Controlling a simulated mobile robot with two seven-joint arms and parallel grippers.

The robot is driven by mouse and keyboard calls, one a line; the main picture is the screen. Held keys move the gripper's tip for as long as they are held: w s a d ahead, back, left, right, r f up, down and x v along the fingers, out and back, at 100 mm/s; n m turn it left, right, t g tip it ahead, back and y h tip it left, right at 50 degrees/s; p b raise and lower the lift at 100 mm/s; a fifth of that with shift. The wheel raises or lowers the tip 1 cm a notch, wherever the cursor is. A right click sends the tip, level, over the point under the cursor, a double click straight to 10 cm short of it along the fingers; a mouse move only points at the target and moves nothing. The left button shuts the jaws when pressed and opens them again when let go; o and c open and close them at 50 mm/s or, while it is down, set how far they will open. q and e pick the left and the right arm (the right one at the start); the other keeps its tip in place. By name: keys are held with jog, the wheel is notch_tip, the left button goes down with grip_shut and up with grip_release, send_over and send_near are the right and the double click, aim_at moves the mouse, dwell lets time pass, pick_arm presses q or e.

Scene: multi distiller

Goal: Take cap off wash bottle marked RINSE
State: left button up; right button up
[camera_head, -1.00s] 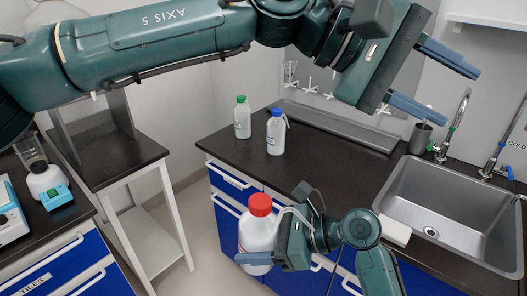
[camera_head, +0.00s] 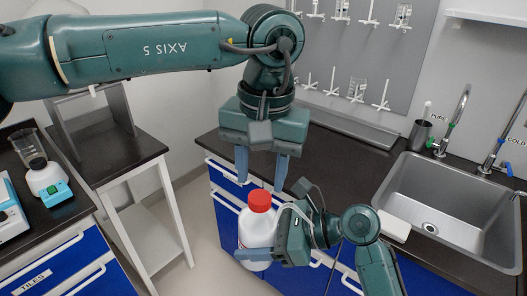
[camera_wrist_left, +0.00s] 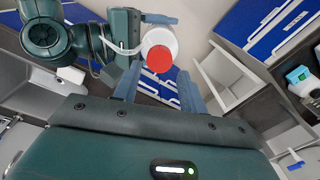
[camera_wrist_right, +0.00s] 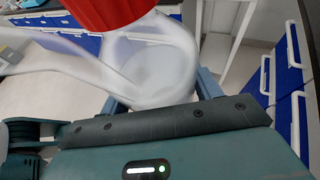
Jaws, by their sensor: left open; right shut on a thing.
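A white wash bottle (camera_head: 256,229) with a red cap (camera_head: 260,200) and a pale bent tube is held upright in front of the bench; no RINSE marking is readable. My right gripper (camera_head: 258,256) is shut on its body. The bottle also shows close up in the right wrist view (camera_wrist_right: 150,65). My left gripper (camera_head: 261,178) is open and points down just above the cap, its two fingers apart. In the left wrist view the red cap (camera_wrist_left: 160,57) appears between and beyond the fingertips, with nothing gripped.
The black bench (camera_head: 350,160) holds a grey sink (camera_head: 450,205) at the right, with taps and a dark cup (camera_head: 420,134) behind it. A white-legged stand (camera_head: 115,155) is at the left. A drying rack (camera_head: 360,60) hangs on the back wall.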

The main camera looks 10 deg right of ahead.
aim_at(260, 197)
pick_arm(q)
jog(key=shift+a+f, duration=0.1)
jog(key=shift+f, duration=2)
jog(key=shift+c, duration=0.2)
